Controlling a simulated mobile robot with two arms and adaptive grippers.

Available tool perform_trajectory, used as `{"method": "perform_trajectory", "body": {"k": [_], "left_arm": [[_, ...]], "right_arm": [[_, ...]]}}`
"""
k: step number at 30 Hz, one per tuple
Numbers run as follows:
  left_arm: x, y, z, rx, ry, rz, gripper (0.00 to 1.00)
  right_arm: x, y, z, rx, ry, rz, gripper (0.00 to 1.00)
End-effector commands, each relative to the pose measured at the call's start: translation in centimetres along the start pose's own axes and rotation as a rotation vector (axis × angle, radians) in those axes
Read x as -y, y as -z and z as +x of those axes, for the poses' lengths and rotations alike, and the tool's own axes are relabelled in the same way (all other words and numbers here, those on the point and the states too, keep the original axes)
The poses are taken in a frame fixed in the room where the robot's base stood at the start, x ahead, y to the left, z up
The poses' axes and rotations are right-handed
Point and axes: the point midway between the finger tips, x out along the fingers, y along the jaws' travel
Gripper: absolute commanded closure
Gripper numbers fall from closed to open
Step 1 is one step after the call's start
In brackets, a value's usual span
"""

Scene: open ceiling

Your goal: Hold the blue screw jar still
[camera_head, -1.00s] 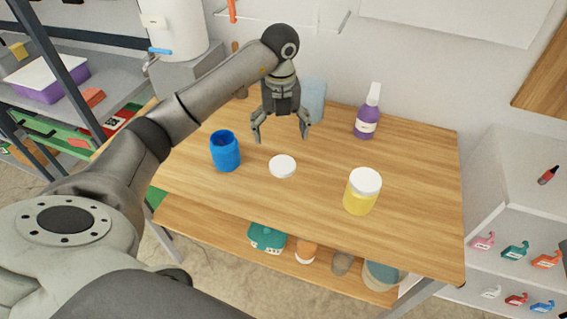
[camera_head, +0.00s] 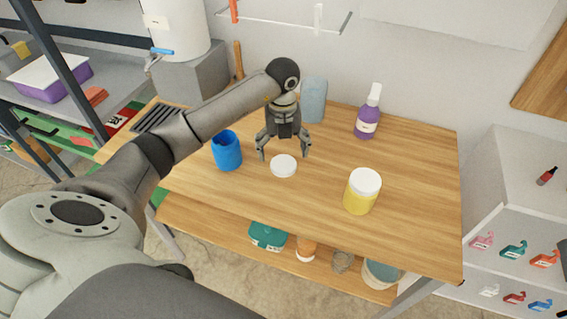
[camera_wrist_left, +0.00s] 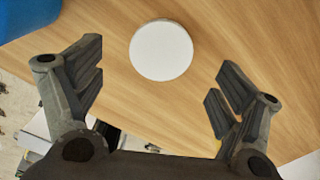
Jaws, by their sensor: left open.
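The blue screw jar (camera_head: 227,152) stands upright and open-topped on the wooden table, left of my left gripper. A corner of it shows at the upper left of the left wrist view (camera_wrist_left: 30,12). A round white lid (camera_head: 283,166) lies flat on the table to the right of the jar; it shows between and beyond the fingers in the left wrist view (camera_wrist_left: 161,50). My left gripper (camera_head: 284,156) points down, open and empty, just above and behind the lid, apart from the jar. My right gripper is not in view.
A yellow jar with a white lid (camera_head: 362,191) stands at the right on the wooden table (camera_head: 420,190). The table's right side is mostly clear.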

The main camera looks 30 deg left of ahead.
Motion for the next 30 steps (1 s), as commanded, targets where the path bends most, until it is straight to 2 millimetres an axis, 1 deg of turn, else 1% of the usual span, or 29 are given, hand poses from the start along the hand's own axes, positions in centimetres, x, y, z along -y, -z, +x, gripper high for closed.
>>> {"method": "perform_trajectory", "body": {"k": [1,4,6,9,12,20,23,28,29,30], "left_arm": [[0.0,0.3,0.6,-0.007,-0.003,0.001,0.11],[0.1,0.5,2.1,-0.008,-0.003,-0.001,0.11],[0.1,0.5,3.2,-0.006,-0.003,-0.001,0.11],[0.2,0.4,4.1,-0.003,-0.001,0.000,0.11],[0.1,0.3,4.4,-0.001,-0.001,0.000,0.11],[0.1,0.3,4.4,-0.001,-0.001,0.000,0.11],[0.1,0.3,4.4,-0.001,-0.001,0.000,0.21],[0.1,0.3,4.4,-0.001,-0.001,0.000,0.43],[0.1,0.3,4.4,-0.001,-0.001,0.000,0.46],[0.1,0.3,4.4,-0.001,-0.001,0.000,0.46]], "right_arm": [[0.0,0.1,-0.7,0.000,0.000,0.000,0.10],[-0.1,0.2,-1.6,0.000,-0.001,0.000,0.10],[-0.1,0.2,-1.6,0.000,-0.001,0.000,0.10],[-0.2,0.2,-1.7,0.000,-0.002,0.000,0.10],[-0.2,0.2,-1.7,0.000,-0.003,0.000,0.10],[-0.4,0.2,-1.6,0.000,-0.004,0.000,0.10],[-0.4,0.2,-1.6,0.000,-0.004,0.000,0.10],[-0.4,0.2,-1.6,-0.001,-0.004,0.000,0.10],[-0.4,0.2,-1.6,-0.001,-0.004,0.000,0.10],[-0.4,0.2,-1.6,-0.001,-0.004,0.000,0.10]]}}
